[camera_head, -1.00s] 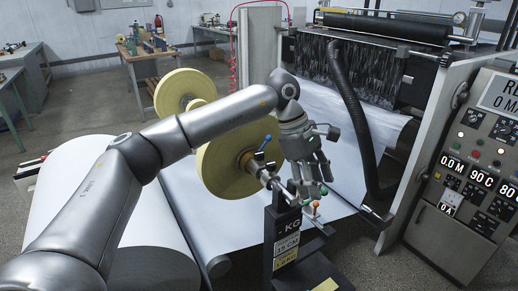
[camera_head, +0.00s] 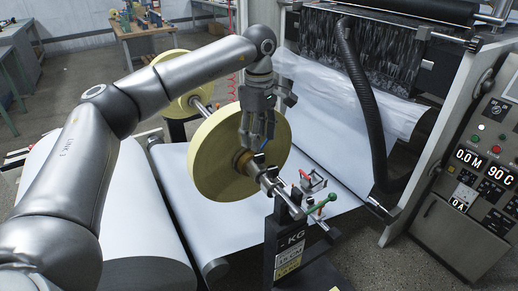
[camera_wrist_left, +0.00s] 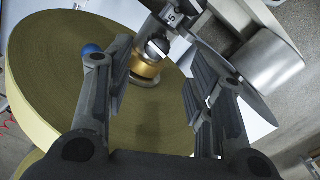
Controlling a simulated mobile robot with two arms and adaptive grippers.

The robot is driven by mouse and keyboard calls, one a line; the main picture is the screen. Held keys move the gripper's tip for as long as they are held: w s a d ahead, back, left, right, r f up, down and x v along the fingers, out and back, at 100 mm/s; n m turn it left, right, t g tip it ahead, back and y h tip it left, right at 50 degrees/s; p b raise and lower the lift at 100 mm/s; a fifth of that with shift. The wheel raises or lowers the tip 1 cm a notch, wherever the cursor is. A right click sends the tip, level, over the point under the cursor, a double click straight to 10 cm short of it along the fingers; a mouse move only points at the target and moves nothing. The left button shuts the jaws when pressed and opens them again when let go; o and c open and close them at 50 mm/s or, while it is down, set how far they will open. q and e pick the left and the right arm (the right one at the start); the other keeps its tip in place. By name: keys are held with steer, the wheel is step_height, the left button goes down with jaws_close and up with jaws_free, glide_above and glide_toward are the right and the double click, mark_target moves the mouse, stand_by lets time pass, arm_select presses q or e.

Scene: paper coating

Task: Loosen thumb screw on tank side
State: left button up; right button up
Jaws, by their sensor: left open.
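My left gripper (camera_head: 258,140) hangs fingers-down in front of the yellow roll's face, above the shaft (camera_head: 267,183). It is open. In the left wrist view its two fingers (camera_wrist_left: 158,62) stand apart, with a brass collar (camera_wrist_left: 146,68) on the shaft showing between them. A blue ball knob (camera_wrist_left: 91,50) shows beside the left finger; in the head view the gripper mostly hides it. The brass collar (camera_head: 244,162) also shows in the head view at the roll's centre. I cannot tell which part is the thumb screw. My right gripper is not in view.
The large yellow roll (camera_head: 215,160) sits close to the gripper. A black stand (camera_head: 285,235) holds the shaft end, near a green-knobbed lever (camera_head: 320,203) and a red clamp (camera_head: 308,181). A black hose (camera_head: 365,100) and control panel (camera_head: 480,170) stand to the right.

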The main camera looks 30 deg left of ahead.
mark_target(259, 155)
arm_select(q)
step_height(259, 155, down, 4)
steer(key=shift+w+a+r, duration=0.1)
steer(key=shift+w+r, duration=0.05)
steer(key=shift+r, duration=0.1)
step_height(259, 155, down, 2)
steer(key=shift+f+p, duration=0.1)
steer(key=shift+p, duration=0.25)
steer(key=shift+f, duration=0.1)
steer(key=c, duration=0.4)
steer(key=shift+c, duration=1)
steer(key=c, duration=0.4)
steer(key=shift+c, duration=0.2)
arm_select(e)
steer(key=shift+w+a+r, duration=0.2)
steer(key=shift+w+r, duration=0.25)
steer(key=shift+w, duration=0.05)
